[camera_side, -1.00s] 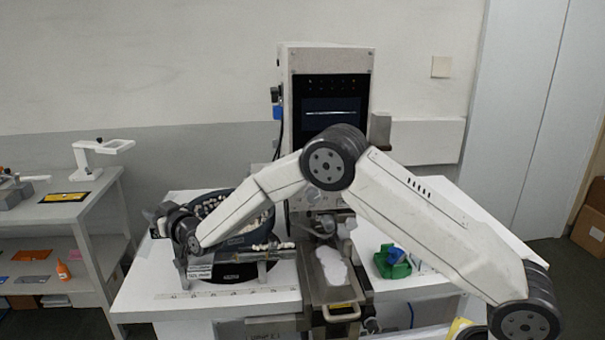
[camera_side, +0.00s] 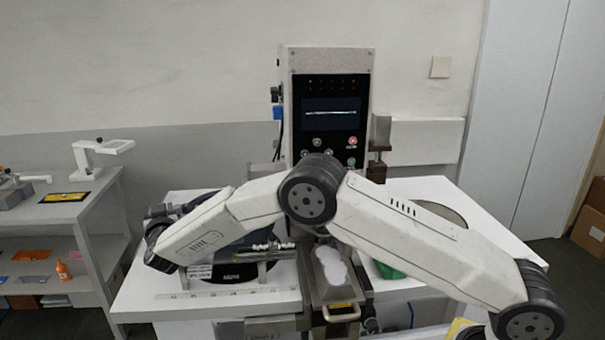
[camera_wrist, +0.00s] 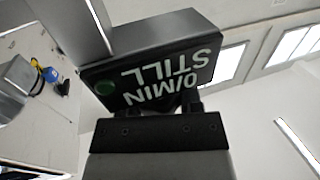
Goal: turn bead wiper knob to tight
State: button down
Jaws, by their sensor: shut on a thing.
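In the wrist view a dark block (camera_wrist: 160,70) fills the upper middle. It carries the upside-down words "0/MIN STILL" and a green dot. My gripper (camera_wrist: 155,112) is at the lower middle, close against the block. It is shut on a part whose shape is mostly hidden by the block and the gripper body. I cannot make out the bead wiper knob or its setting.
A metal slide with a white piece (camera_side: 332,268) stands right of the bowl. A tall cabinet with a screen (camera_side: 331,112) rises behind. A green item (camera_side: 388,270) is partly covered by my arm. A side bench (camera_side: 65,210) stands at left.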

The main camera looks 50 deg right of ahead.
jog(key=shift+s+d+m+g+h, duration=0.15)
jog(key=shift+m+g+h, duration=1.2)
jog(key=shift+h, duration=0.35)
jog(key=shift+r+m+g+h, duration=0.1)
jog(key=shift+m+g+h, duration=0.15)
jog(key=shift+m+h, duration=0.15)
jog(key=shift+c, duration=1.4)
grip_release()
jog(key=v, duration=0.7)
jog(key=shift+s+a, duration=0.25)
jog(key=shift+s, duration=0.05)
